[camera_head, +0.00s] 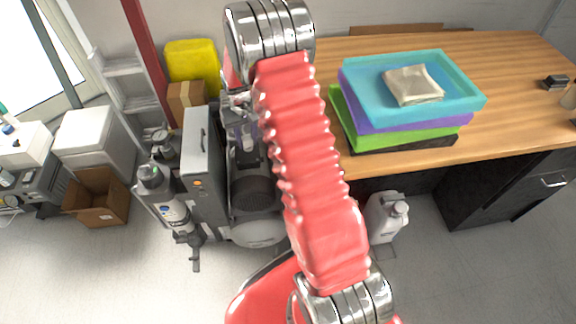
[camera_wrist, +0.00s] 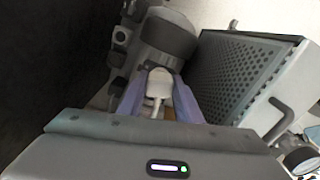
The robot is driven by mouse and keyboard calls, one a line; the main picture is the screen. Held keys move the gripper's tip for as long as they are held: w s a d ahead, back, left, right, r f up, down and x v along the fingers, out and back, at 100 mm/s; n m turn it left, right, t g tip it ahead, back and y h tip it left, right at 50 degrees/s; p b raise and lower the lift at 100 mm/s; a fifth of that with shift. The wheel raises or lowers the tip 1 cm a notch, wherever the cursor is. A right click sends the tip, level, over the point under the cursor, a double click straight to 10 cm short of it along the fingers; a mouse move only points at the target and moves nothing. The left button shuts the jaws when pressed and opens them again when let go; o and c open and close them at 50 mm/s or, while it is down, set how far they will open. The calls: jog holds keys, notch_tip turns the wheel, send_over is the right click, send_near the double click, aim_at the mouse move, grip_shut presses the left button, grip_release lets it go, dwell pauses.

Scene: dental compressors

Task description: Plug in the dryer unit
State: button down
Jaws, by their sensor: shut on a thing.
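My gripper (camera_wrist: 157,98) has its two lilac fingers around a small white piece that looks like a plug (camera_wrist: 158,82), with a thin white stem towards the wrist. A rounded grey machine part (camera_wrist: 168,38) lies just beyond the plug; I cannot tell whether they touch. In the head view a tall grey box (camera_head: 200,165) with a handle and an orange button, possibly the dryer unit, stands left of my red arm. Its perforated side (camera_wrist: 243,72) appears on the right in the wrist view. No socket is clearly visible.
A grey cylinder unit (camera_head: 163,197) stands left of the box. A wooden desk (camera_head: 520,70) with stacked trays (camera_head: 460,92) is on the right, and a white jug (camera_head: 385,218) stands below it. A cardboard box (camera_head: 98,198) is at left. The front floor is clear.

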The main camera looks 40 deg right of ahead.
jog(key=s+d+f+m, duration=0.1)
jog(key=s+d+f, duration=0.1)
jog(key=d+f, duration=0.4)
jog(key=s+d+f+m, duration=0.1)
jog(key=s+d+f, duration=0.2)
jog(key=d+f, duration=0.4)
notch_tip(320, 180, down, 6)
jog(key=shift+s+d+f+m, duration=0.2)
jog(key=shift+s+d+m, duration=0.1)
jog(key=shift+m, duration=0.1)
jog(key=shift+f, duration=0.1)
jog(key=shift+f, duration=2.55)
jog(key=shift+s, duration=0.2)
jog(key=shift+f, duration=0.9)
jog(key=c, duration=1.2)
grip_release()
